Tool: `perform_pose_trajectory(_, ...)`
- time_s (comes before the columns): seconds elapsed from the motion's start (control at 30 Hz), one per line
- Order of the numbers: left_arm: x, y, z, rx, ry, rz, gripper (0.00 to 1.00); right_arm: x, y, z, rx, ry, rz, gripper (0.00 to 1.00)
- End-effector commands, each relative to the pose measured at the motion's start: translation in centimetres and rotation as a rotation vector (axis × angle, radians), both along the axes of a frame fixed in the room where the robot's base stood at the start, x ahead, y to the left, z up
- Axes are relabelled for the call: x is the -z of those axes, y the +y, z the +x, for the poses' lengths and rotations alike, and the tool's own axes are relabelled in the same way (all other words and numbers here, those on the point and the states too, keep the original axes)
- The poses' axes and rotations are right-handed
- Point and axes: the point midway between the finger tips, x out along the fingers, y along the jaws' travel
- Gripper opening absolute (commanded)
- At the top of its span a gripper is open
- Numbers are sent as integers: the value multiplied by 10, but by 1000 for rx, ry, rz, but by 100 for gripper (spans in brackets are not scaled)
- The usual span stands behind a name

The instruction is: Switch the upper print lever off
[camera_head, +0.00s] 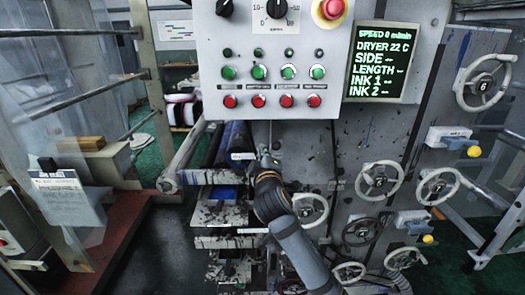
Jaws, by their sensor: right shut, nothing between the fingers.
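My right gripper (267,153) is just below the control panel, in front of the ink-stained print unit; its arm comes up from the bottom. It is shut with nothing in it. A short white bar (242,156), which may be the upper print lever, is just left of the fingertips. I cannot tell whether they touch, or whether the lever is on or off. A similar white bar (253,230) shows lower down, left of my arm. My wrist and arm hide part of the unit. My left gripper is not in view.
The control panel (265,75) with green and red buttons hangs just above the gripper. A dark display (382,60) is to its right. Several handwheels, one of them large (483,82), stick out on the right. A roller (182,155) is at left. The grey floor (160,240) at lower left is clear.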

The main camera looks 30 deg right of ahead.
Motion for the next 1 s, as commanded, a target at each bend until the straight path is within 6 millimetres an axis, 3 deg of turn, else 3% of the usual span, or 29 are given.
perform_pose_trajectory(0.2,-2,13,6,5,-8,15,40,0,0,0,0,0,0,0)
perform_pose_trajectory(0.47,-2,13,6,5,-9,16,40,0,0,0,0,0,0,0)
perform_pose_trajectory(0.57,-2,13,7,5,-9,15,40,15,0,6,-7,23,12,0)
perform_pose_trajectory(0.67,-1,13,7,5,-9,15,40,66,-2,21,-24,100,55,0)
perform_pose_trajectory(0.8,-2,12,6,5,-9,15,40,181,-3,35,-54,256,164,0)
perform_pose_trajectory(0.87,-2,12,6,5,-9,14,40,232,-2,33,-63,320,217,0)
perform_pose_trajectory(0.9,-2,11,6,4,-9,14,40,267,-1,29,-66,365,255,0)
perform_pose_trajectory(1.0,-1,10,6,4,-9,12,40,354,3,8,-64,470,352,0)
